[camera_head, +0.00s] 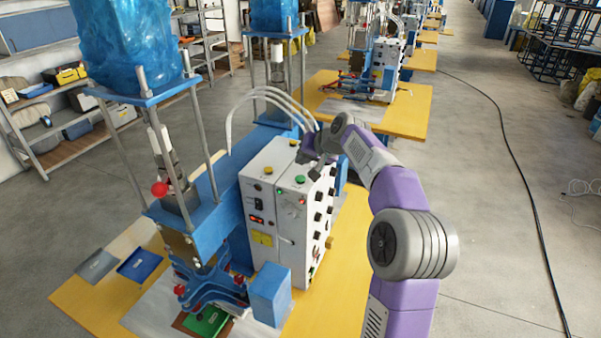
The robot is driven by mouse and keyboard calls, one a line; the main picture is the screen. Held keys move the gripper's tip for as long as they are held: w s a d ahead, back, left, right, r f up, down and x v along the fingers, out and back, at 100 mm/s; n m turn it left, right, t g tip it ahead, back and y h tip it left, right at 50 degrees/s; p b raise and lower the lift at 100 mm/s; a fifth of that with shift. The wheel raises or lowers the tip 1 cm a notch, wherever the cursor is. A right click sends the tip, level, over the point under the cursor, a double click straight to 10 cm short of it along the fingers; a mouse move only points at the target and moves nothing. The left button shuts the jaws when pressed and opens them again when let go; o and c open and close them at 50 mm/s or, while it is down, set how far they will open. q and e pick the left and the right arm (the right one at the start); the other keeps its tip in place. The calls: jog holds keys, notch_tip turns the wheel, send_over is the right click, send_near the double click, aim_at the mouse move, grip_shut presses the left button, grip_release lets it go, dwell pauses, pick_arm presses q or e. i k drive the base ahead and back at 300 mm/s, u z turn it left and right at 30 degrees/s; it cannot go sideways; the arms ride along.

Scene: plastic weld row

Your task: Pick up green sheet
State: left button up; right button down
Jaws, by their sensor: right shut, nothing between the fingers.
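A green sheet (207,321) lies at the bottom of the view on the yellow table (110,307), low at the front of the blue welding press (222,285). Press parts partly cover it. My right arm comes up from the bottom right, and my right gripper (306,156) is at the top rear of the white control box (283,215), far from the green sheet. It is shut and empty; its fingertips are small in the view, and I cannot tell whether they touch the box. My left gripper is not in view.
A grey sheet (96,265) and a blue sheet (139,265) lie left of the press. Upright metal posts and a red knob (159,188) stand above the table. More machines line the row behind. A black cable (520,180) crosses the open floor at right.

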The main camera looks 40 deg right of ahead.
aim_at(213, 319)
jog(key=u, duration=0.1)
jog(key=k, duration=1)
jog(key=z, duration=0.1)
